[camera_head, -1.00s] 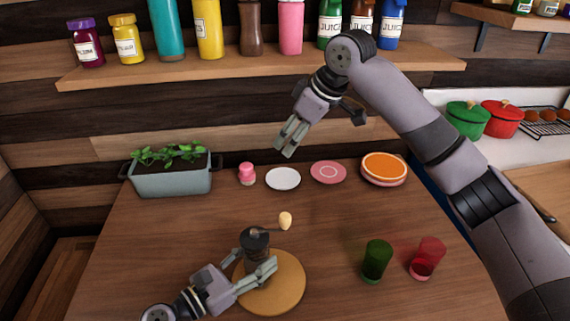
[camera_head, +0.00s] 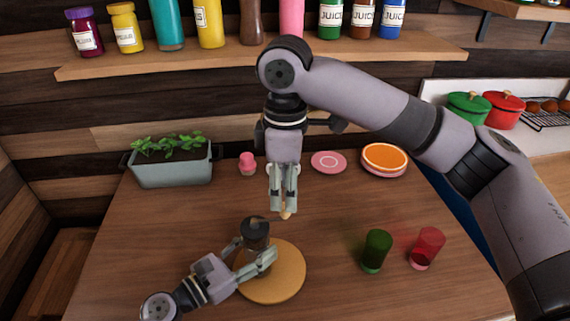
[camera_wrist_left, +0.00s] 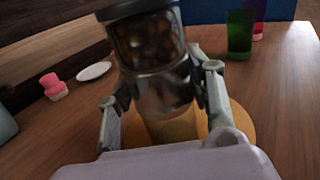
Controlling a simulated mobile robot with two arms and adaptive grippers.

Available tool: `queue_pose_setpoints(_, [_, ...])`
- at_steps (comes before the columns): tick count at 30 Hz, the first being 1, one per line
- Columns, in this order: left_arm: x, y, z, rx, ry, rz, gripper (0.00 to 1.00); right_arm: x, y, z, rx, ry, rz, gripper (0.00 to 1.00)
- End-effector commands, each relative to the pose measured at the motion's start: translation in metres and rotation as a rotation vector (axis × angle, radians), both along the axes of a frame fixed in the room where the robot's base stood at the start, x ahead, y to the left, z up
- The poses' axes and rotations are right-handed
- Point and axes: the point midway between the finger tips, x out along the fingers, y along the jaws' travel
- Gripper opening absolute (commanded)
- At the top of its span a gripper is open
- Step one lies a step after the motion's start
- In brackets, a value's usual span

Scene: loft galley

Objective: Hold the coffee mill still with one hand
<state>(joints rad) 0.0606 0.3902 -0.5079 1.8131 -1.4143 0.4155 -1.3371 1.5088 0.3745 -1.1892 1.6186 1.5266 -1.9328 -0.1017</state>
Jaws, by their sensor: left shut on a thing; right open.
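The coffee mill (camera_head: 254,233) stands on a round wooden board (camera_head: 280,284) near the front of the table. It has a dark top, and in the left wrist view its clear upper part (camera_wrist_left: 150,45) shows brown beans. My left gripper (camera_head: 256,257) is shut around the mill's body, one finger on each side. The mill's crank ends in a pale knob (camera_head: 286,214). My right gripper (camera_head: 283,208) points down right above the knob, its fingers open around or just over it; I cannot tell whether they touch it. The crank arm is mostly hidden.
A green glass (camera_head: 376,250) and a red glass (camera_head: 427,248) stand right of the board. Behind are a planter (camera_head: 172,168), a pink item (camera_head: 247,164), a pink plate (camera_head: 328,162) and an orange-topped plate stack (camera_head: 384,158). A bottle shelf (camera_head: 240,60) runs above.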

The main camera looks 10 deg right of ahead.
Motion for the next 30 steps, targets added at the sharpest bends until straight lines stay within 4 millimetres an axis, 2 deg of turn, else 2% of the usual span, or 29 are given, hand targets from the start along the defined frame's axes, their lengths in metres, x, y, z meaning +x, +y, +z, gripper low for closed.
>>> queue_pose_setpoints(3, [0.000, 0.000, -0.002, 0.002, 0.003, -0.001, 0.00, 0.000, -0.001, -0.022, -0.001, 0.001, -0.001, 0.44])
queue_pose_setpoints(10, [-0.001, 0.000, -0.002, 0.002, 0.003, -0.001, 0.00, 0.000, 0.000, -0.046, 0.001, 0.000, -0.001, 0.44])
queue_pose_setpoints(21, [-0.001, -0.001, -0.002, 0.001, 0.003, -0.001, 0.00, 0.000, 0.000, -0.051, 0.001, -0.001, -0.001, 0.44])
queue_pose_setpoints(30, [-0.001, -0.001, -0.002, 0.001, 0.003, -0.002, 0.00, 0.000, 0.000, -0.051, 0.001, 0.000, -0.001, 0.24])
